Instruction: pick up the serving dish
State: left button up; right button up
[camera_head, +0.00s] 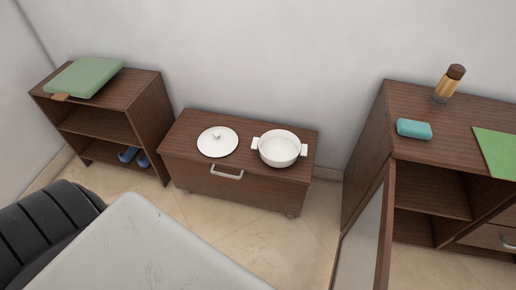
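A white round dish with two side handles (279,148), which looks like the serving dish, sits open and upright on a low brown wooden cabinet (180,150). Its inside looks empty. A white round lid with a knob (217,142) lies on the cabinet top to the left of the dish, apart from it. Neither of my grippers shows in the head view.
The low cabinet has a drawer with a metal handle (227,173). A brown shelf (120,95) with a green cushion-like item (84,77) stands left. A taller cabinet (400,150) at right carries a teal block (413,129) and a bottle (448,84). Floor between them is clear.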

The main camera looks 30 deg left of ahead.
aim_at(278, 148)
jog(key=u, duration=0.85)
jog(key=j, duration=0.25)
jog(key=i+z, duration=0.05)
